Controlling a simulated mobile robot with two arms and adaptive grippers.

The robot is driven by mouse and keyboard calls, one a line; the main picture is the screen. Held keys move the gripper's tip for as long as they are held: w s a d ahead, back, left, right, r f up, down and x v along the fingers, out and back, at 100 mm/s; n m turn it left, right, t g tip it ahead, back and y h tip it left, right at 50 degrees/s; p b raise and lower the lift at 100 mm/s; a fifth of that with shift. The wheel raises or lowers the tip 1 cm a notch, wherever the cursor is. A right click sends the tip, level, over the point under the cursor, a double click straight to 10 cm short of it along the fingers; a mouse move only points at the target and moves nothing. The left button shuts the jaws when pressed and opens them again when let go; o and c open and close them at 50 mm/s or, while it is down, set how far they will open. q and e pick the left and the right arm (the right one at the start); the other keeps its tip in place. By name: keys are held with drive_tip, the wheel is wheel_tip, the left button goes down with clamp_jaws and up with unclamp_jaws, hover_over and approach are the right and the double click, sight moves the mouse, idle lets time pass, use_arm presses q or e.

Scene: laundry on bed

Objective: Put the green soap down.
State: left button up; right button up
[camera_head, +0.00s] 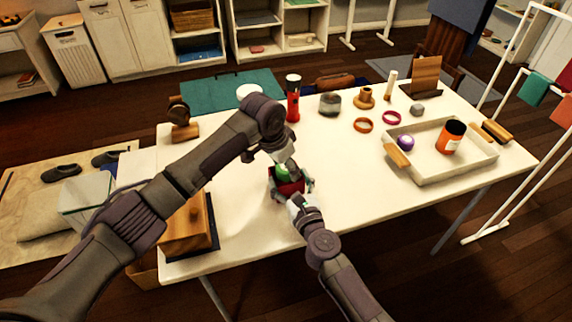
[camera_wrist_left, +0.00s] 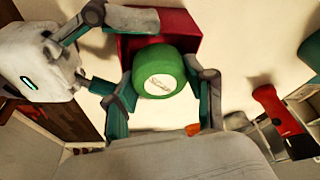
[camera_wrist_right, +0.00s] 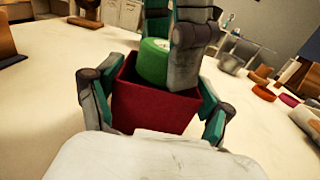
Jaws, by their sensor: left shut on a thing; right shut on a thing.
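The green soap (camera_head: 283,171) is a round green block with a pale label, seen face-on in the left wrist view (camera_wrist_left: 158,84). My left gripper (camera_wrist_left: 163,92) is shut on its sides. My right gripper (camera_wrist_right: 157,108) is shut on a red open-topped box (camera_wrist_right: 155,107), with a finger on either side.
A red-and-black cylinder (camera_head: 293,100) stands behind the grippers. A white tray (camera_head: 460,174) on the right holds an orange jar (camera_head: 450,138) and a purple ball (camera_head: 405,143). A wooden box (camera_head: 186,228) is at the front left. The table (camera_head: 350,185) is clear between box and tray.

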use_arm(q)
drive_tip(key=shift+f, duration=0.3)
drive_tip(key=o, duration=1.2)
drive_tip(key=shift+c, duration=0.2)
drive_tip(key=shift+r, duration=0.2)
drive_tip(key=v, duration=1.3)
drive_tip(key=shift+d, duration=0.15)
